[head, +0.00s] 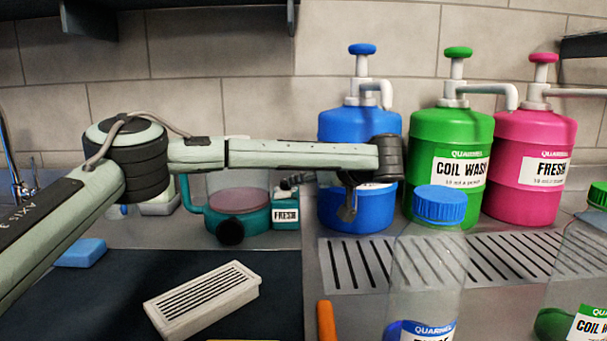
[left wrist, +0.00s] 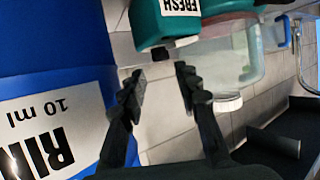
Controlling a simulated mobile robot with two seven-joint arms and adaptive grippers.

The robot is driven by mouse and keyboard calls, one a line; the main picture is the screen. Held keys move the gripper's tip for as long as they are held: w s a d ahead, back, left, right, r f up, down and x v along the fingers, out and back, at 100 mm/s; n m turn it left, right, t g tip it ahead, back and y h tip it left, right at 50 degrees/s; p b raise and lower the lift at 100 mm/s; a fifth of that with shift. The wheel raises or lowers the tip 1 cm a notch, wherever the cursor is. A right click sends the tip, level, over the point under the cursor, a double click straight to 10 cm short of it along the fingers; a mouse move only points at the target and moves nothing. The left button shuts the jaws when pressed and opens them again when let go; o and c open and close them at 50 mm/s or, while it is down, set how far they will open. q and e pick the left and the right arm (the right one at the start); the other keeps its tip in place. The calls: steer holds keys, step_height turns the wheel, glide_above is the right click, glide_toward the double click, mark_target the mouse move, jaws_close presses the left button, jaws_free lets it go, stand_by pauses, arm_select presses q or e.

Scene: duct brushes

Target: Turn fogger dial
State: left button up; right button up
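A teal device that looks like the fogger (head: 260,222) stands at the back left of the sink, with a mauve round top, a clear tank behind and a black round knob (head: 230,232) in front. Its side box carries a FRESH label (head: 286,215). In the left wrist view the teal box (left wrist: 170,22) appears upside down, with a small black stub (left wrist: 160,53) on it. My left gripper (head: 347,208) hangs right of the box, before the blue bottle. In the left wrist view its fingers (left wrist: 160,80) are apart and empty, pointing toward the stub. My right gripper is out of view.
Blue (head: 345,130), green (head: 425,130) and pink (head: 510,125) pump bottles stand at the back. Clear bottles, one with a blue cap (head: 440,205), stand in front by a slotted drain (head: 350,265). A vent grille (head: 205,300) and blue sponge (head: 82,253) lie left.

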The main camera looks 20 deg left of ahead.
mark_target(286, 185)
arm_select(q)
steer(key=x, duration=0.3)
steer(key=p+x, duration=0.1)
steer(key=x, duration=0.3)
steer(key=shift+w+a+r, duration=0.1)
steer(key=shift+w+a, duration=0.15)
steer(key=shift+a, duration=0.05)
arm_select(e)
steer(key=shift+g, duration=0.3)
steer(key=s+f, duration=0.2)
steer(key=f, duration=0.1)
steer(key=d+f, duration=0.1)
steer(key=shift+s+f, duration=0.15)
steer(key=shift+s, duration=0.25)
arm_select(q)
steer(key=shift+c, duration=0.5)
jaws_close()
